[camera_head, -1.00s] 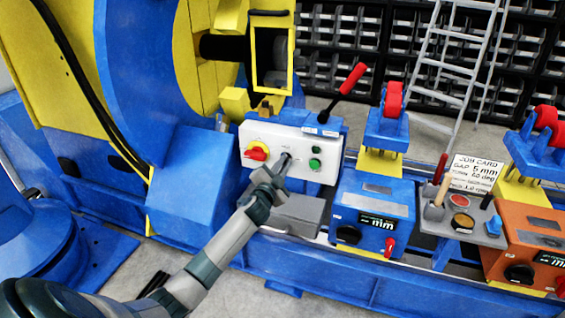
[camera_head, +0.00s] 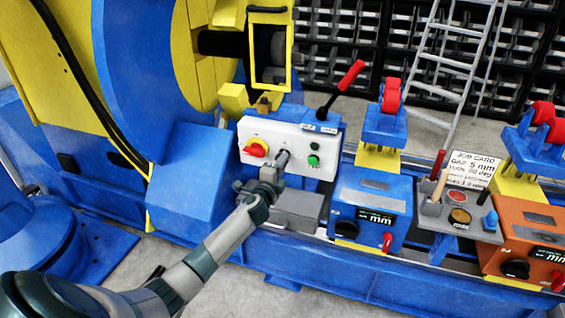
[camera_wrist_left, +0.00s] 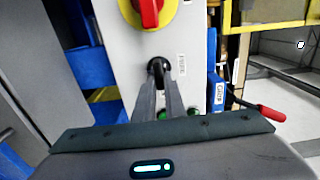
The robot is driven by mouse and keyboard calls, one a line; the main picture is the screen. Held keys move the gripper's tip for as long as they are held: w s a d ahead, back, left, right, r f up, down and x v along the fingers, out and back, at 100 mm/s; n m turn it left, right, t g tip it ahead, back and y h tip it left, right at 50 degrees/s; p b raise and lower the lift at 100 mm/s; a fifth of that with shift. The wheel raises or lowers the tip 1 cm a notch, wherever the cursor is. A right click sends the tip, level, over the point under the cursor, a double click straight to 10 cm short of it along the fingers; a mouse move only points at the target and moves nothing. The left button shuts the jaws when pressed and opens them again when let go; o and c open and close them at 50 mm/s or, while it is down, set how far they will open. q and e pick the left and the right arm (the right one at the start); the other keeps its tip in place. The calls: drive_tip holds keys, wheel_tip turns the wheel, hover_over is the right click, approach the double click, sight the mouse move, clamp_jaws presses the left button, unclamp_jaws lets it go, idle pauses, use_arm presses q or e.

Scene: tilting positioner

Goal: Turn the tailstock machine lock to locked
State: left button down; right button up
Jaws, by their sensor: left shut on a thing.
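A white control panel (camera_head: 313,165) stands on the machine's front. It carries a red switch on a yellow disc (camera_head: 256,149), a small black knob (camera_wrist_left: 158,66) and green buttons (camera_head: 313,161). My left gripper (camera_head: 283,158) reaches the panel from the front, between the red switch and the green buttons. In the left wrist view my left gripper (camera_wrist_left: 158,85) has its two fingers closed on the black knob. The fingers cover most of the knob, so its setting cannot be read. A small label (camera_wrist_left: 182,66) beside it is too small to read. My right gripper is not in view.
A black lever with a red grip (camera_head: 350,75) rises behind the panel. A grey box (camera_head: 298,210) sits just below it. A blue unit (camera_head: 370,205), a tool tray (camera_head: 455,220) and an orange unit (camera_head: 520,235) stand to the right along the blue bed.

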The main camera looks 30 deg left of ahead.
use_arm(q)
drive_tip(key=shift+d+f, duration=0.1)
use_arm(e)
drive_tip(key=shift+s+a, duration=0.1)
use_arm(q)
drive_tip(key=c, duration=1.9)
unclamp_jaws()
drive_tip(key=shift+o, duration=0.4)
drive_tip(key=shift+s, duration=0.1)
drive_tip(key=v, duration=1.7)
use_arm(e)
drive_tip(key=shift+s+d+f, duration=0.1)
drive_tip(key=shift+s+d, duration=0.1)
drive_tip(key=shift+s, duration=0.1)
use_arm(q)
drive_tip(key=shift+s+d, duration=0.1)
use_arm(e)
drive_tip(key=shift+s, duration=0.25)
